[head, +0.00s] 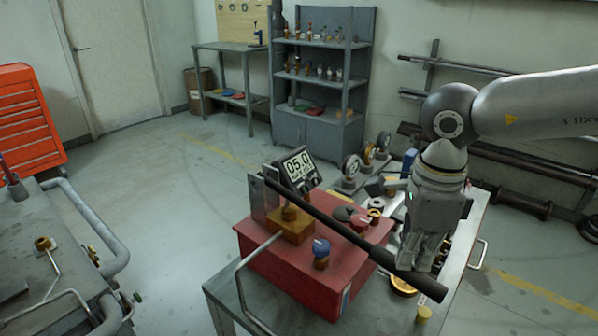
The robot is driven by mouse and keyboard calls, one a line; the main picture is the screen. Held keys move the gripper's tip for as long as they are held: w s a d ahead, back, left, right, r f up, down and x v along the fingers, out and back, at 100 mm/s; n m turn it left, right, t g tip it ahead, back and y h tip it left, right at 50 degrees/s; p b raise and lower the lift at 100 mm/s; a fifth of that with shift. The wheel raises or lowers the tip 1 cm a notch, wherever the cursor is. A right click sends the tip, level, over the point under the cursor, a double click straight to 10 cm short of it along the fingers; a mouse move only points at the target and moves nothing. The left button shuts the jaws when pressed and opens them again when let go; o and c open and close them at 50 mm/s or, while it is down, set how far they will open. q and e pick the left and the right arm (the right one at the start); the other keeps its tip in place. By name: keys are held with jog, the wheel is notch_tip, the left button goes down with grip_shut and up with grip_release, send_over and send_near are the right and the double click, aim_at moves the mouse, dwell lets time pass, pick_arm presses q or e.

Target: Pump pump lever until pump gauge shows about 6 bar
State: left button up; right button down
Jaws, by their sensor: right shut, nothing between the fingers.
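The pump is a red box (295,267) on a metal bench. Its dark pump lever (330,225) slopes from a bracket at the box's back left down to a thicker grip (424,283) at the front right. The pump gauge (299,166) is a tilted digital display behind the lever and reads about 05.0. My right gripper (414,268) points down at the lever's outer end, with its fingers shut. It overlaps the lever near the grip; I cannot tell whether they touch. My left gripper is out of view.
A blue knob (321,247) and a red knob (360,222) sit on the pump top. Brass fittings, small gauges (351,166) and loose parts crowd the bench behind my right gripper. Another bench (40,240) with pipes stands at left. The floor between is clear.

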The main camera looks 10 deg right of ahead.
pick_arm(q)
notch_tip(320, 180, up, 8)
jog(key=p, duration=0.8)
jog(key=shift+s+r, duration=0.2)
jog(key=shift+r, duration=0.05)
pick_arm(e)
notch_tip(320, 180, up, 13)
jog(key=shift+f, duration=0.15)
notch_tip(320, 180, down, 6)
jog(key=b, duration=0.5)
jog(key=shift+s, duration=0.1)
pick_arm(q)
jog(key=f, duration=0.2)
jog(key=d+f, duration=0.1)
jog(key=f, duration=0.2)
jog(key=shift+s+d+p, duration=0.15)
jog(key=shift+p, duration=0.15)
pick_arm(e)
jog(key=shift+r, duration=0.25)
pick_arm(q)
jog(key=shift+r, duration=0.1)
pick_arm(e)
jog(key=shift+r, duration=0.1)
